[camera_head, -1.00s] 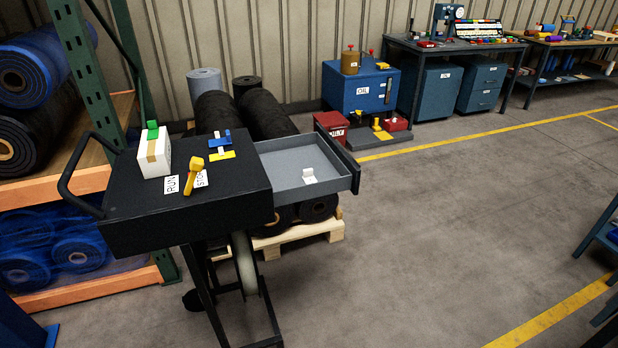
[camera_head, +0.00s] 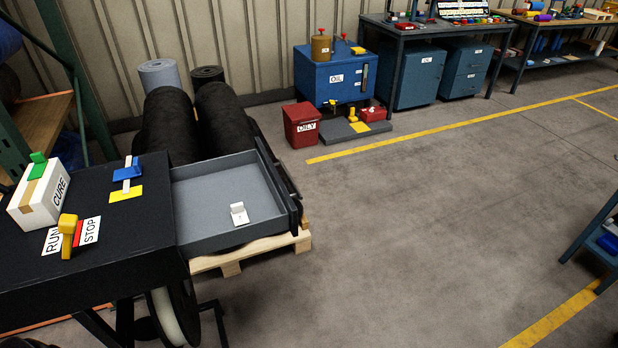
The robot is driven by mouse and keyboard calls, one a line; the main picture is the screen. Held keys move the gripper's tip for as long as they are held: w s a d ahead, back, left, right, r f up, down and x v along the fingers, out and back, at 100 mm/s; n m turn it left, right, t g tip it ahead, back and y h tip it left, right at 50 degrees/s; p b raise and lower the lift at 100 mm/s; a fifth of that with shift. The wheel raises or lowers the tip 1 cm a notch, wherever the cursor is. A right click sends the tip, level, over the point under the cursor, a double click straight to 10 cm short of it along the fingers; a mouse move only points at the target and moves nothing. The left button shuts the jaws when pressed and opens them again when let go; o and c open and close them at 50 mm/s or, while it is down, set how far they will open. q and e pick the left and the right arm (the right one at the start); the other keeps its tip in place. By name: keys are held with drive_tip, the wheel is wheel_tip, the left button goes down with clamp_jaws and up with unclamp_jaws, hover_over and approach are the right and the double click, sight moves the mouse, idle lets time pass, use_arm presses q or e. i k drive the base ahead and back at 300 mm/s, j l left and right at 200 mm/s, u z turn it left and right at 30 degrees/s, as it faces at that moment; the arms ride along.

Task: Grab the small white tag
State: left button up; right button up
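The small white tag (camera_head: 239,214) lies in the open grey drawer (camera_head: 214,188), toward its front right part. It looks like a small folded white piece with one part standing up. The drawer sticks out from the right side of the black cart (camera_head: 110,245). Neither of my grippers shows in the head view, and nothing touches the tag.
On the cart stand a white CURE box (camera_head: 38,198), a yellow lever (camera_head: 67,236) by RUN and STOP labels, and a blue switch (camera_head: 127,175). Black rolls (camera_head: 172,126) on a pallet (camera_head: 232,262) lie behind the drawer. The floor right of it is clear.

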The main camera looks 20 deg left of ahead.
sight(238, 215)
drive_tip(key=i+l+u, duration=0.15)
drive_tip(key=i, duration=0.3)
drive_tip(key=i+l+u, duration=0.15)
drive_tip(key=i, duration=0.3)
drive_tip(key=i+l+u, duration=0.15)
drive_tip(key=i, duration=0.3)
drive_tip(key=i+l+u, duration=0.1)
drive_tip(key=i+l, duration=0.2)
drive_tip(key=i, duration=0.15)
